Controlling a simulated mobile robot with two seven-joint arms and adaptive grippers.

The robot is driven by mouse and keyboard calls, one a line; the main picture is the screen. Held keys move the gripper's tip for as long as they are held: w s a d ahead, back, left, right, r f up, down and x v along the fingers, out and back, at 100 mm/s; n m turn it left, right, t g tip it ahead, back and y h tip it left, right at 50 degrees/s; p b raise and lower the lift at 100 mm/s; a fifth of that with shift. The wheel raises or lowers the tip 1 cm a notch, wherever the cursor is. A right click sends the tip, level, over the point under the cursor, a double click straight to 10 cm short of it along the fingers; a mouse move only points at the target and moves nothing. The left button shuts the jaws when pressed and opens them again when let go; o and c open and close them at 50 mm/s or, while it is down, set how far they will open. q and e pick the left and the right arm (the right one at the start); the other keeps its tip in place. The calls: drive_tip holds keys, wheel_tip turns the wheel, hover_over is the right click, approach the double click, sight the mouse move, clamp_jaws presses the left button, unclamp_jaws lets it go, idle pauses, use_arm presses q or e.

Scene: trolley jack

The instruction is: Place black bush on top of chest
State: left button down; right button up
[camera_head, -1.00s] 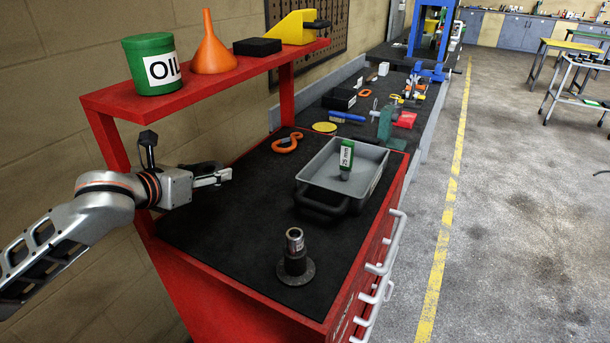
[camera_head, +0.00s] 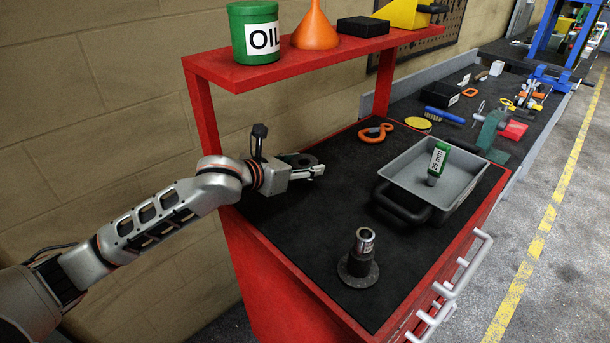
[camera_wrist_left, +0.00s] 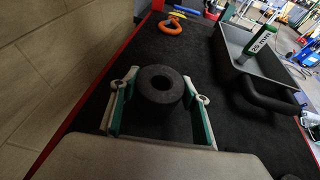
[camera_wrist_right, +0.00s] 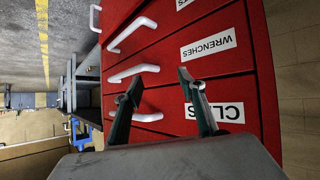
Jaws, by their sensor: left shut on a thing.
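The black bush (camera_wrist_left: 160,88), a thick dark ring with a round hole, sits between the fingers of my left gripper (camera_wrist_left: 165,97) in the left wrist view. The gripper is shut on its sides. In the head view the left gripper (camera_head: 312,171) is over the left rear part of the red chest (camera_head: 262,262), whose top is black, and the bush (camera_head: 300,160) is a partly hidden dark shape there. I cannot tell whether the bush touches the top. My right gripper (camera_wrist_right: 158,78) is open and empty, facing the chest's labelled drawers.
A grey tray (camera_head: 408,168) with a green-labelled tool (camera_head: 438,160) stands on the right. A flanged metal post (camera_head: 360,262) stands near the front. An orange hook (camera_head: 376,132) lies behind. A red shelf (camera_head: 300,67) overhangs the back. The top's left middle is clear.

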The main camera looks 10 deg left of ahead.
use_arm(q)
wheel_tip(320, 180, down, 3)
drive_tip(key=shift+r, duration=0.1)
drive_tip(key=c, duration=1.1)
unclamp_jaws()
drive_tip(key=shift+f, duration=0.2)
drive_tip(key=shift+o, duration=0.2)
drive_tip(key=v, duration=1.2)
drive_tip(key=shift+r, duration=0.15)
